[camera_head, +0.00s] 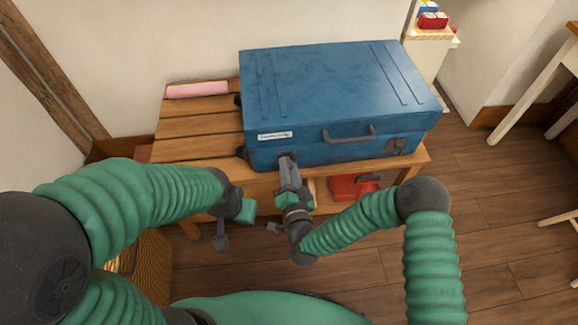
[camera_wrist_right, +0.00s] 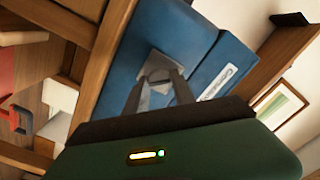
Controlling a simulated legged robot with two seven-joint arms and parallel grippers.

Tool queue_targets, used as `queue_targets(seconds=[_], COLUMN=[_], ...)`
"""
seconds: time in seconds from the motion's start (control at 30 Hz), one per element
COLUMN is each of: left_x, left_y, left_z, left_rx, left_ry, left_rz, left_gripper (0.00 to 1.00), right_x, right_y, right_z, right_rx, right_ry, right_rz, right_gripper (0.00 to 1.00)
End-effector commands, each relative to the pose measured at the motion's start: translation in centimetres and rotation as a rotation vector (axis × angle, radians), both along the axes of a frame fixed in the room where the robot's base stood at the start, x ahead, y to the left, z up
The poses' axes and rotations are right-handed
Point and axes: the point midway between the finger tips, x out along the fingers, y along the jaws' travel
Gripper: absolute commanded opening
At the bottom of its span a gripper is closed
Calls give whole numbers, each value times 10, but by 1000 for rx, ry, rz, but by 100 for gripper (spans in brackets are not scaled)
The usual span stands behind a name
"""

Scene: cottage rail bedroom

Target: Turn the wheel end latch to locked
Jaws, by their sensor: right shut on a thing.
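A blue suitcase (camera_head: 330,90) lies flat on a slatted wooden bench. Dark wheels (camera_head: 241,152) sit at its left end, beside a white label (camera_head: 275,135). My right gripper (camera_head: 287,160) is at the front face near the wheel end. Its fingers (camera_wrist_right: 160,80) are shut on the wheel end latch, whose grey metal plate (camera_wrist_right: 157,62) shows around the tips in the right wrist view. The fingers hide most of the latch, so its turn angle is unclear. The other latch (camera_head: 396,146) is at the front right. My left gripper (camera_head: 247,232) is open and empty, left of the right one.
A dark handle (camera_head: 350,134) is on the front face between the latches. A pink roll (camera_head: 198,90) lies on the bench (camera_head: 195,130) at the back left. A red object (camera_head: 352,187) is below the bench.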

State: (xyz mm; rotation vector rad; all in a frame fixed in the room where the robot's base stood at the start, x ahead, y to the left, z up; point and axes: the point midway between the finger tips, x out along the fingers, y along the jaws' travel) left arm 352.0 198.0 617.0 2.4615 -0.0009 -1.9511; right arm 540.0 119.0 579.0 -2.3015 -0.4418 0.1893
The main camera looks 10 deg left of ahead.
Motion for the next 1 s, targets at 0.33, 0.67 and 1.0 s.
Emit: queue_targets(seconds=[0.33, 0.67, 1.0], left_x=[0, 0, 0], left_y=[0, 0, 0], left_z=[9, 13, 14], left_rx=[0, 0, 0], left_ry=[0, 0, 0], left_rz=[0, 0, 0], left_gripper=[0, 0, 0], right_x=[2, 2, 3], right_y=[-3, -4, -4], right_z=[-1, -3, -4], right_rx=[302, 554, 695], right_ry=[121, 220, 277], right_rz=[-7, -10, -10], right_gripper=[0, 0, 0])
